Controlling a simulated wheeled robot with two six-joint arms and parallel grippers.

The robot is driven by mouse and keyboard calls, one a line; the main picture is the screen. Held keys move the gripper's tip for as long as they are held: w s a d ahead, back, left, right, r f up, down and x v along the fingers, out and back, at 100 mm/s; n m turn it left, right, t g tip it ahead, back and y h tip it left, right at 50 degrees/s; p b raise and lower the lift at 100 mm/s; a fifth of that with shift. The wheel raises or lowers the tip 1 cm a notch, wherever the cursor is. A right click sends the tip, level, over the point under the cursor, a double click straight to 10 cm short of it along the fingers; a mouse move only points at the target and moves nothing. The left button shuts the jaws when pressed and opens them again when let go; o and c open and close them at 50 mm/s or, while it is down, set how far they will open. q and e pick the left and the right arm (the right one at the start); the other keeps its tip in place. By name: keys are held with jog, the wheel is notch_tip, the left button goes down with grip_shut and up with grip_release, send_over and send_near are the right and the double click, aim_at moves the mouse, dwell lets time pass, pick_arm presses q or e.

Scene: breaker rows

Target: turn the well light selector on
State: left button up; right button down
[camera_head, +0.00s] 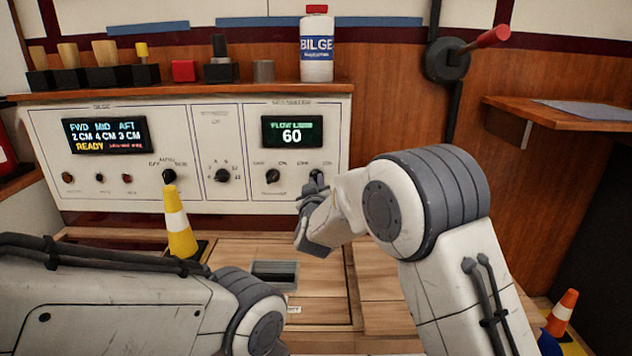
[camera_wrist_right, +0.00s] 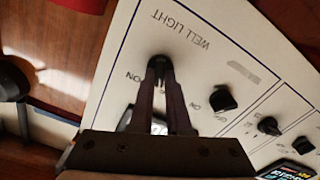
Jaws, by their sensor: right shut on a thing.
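The well light selector (camera_wrist_right: 158,62) is a small dark knob under the upside-down WELL LIGHT lettering in the right wrist view. My right gripper (camera_wrist_right: 159,68) has its two dark fingers closed together on this knob. An ON mark shows beside the fingers, but the fingers hide most of the knob and its pointer, so I cannot tell its setting. In the head view my right gripper (camera_head: 317,182) reaches the lower right of the white panel (camera_head: 90,195), its fingers mostly hidden behind my wrist. My left arm comes in at lower left, its gripper out of view.
Another black knob (camera_head: 272,176) sits left of the selector, below the display reading 60 (camera_head: 291,132). A white BILGE bottle (camera_head: 316,50) stands on the shelf above. A yellow cone (camera_head: 179,225) stands before the panel. A red-handled lever (camera_head: 450,60) is on the wall.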

jog(key=m+b, duration=0.2)
jog(key=m, duration=1)
jog(key=shift+f+m, duration=0.1)
jog(key=shift+m, duration=0.2)
dwell(0.4)
jog(key=c, duration=0.9)
grip_release()
jog(key=shift+s, duration=0.1)
jog(key=shift+s+p, duration=1.55)
jog(key=shift+s, duration=3.6)
